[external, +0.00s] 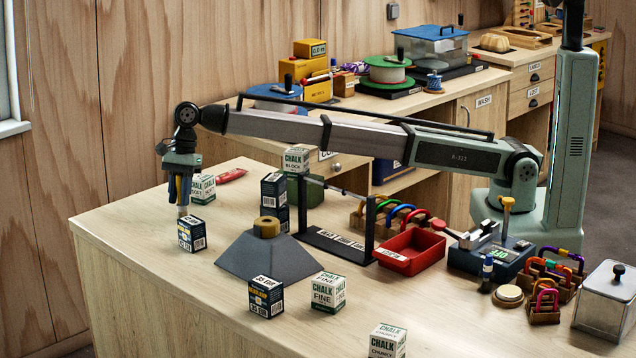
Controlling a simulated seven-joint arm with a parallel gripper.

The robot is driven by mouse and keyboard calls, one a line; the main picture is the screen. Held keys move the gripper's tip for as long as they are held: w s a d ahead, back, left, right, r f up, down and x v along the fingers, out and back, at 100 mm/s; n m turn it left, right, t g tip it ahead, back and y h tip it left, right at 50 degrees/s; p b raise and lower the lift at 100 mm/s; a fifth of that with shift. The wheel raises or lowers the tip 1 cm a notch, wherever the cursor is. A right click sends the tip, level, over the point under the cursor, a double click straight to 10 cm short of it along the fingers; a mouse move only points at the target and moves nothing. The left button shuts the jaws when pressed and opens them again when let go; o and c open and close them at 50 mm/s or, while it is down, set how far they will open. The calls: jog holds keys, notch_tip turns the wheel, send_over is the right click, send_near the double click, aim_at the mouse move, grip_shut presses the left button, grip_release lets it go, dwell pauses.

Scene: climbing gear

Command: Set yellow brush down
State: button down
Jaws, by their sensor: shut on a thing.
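My gripper (180,192) points down at the far left end of the wooden bench. It is shut on a slim upright thing, the yellow brush (182,211), mostly hidden by the fingers. A pale lower end shows below the fingertips. A small dark blue box (192,236) stands right by that lower end. I cannot tell whether the brush's end touches the box or the bench top.
A grey pyramid stand (266,255), stacked dark boxes (272,190) and a black frame (335,240) stand to the right. A red tray (409,252) lies farther right. The bench's front left (150,235) is clear.

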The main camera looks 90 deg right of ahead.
jog(key=shift+w+a, duration=0.65)
jog(key=shift+a, duration=0.05)
jog(key=c, duration=0.8)
grip_release()
jog(key=v, duration=1.3)
jog(key=shift+s+d+r, duration=0.1)
jog(key=shift+s+r, duration=0.05)
jog(key=shift+r, duration=0.25)
